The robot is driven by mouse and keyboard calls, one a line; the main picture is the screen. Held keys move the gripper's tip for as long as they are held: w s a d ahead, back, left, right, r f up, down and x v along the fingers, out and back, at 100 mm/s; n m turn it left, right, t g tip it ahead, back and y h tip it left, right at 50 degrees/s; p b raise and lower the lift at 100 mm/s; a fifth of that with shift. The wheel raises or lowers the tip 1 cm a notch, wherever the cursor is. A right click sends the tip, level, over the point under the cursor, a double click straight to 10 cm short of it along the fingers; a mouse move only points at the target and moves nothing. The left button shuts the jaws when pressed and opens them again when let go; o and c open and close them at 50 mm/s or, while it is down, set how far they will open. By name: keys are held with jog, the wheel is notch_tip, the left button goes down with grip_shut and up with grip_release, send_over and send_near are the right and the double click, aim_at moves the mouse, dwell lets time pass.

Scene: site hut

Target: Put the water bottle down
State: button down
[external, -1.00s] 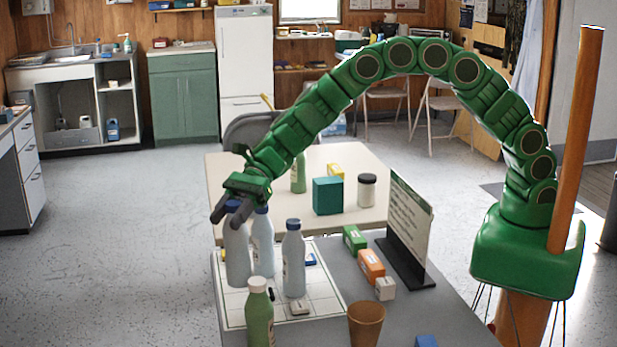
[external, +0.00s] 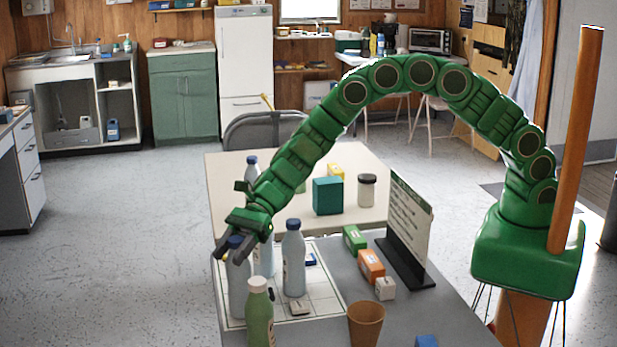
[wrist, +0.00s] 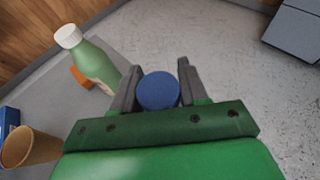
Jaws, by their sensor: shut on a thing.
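My gripper (external: 229,256) is shut on a pale blue-white water bottle (external: 238,292) with a dark blue cap. In the wrist view its blue cap (wrist: 158,91) sits between the two fingers of my gripper (wrist: 158,75). The bottle is upright over the left front part of a white gridded board (external: 325,303); I cannot tell whether its base touches the board. A similar blue-capped bottle (external: 293,262) stands on the board to the right. Another (external: 264,258) stands just behind, partly hidden by my gripper.
A green bottle (external: 259,318) with a white cap stands close in front; it also shows in the wrist view (wrist: 92,62). A brown cup (external: 366,324), small boxes (external: 371,264) and a sign (external: 408,225) are to the right. Another blue-capped bottle (external: 252,169) stands on the far table (external: 226,180).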

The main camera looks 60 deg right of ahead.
jog(key=c, duration=0.6)
grip_release()
jog(key=v, duration=1.2)
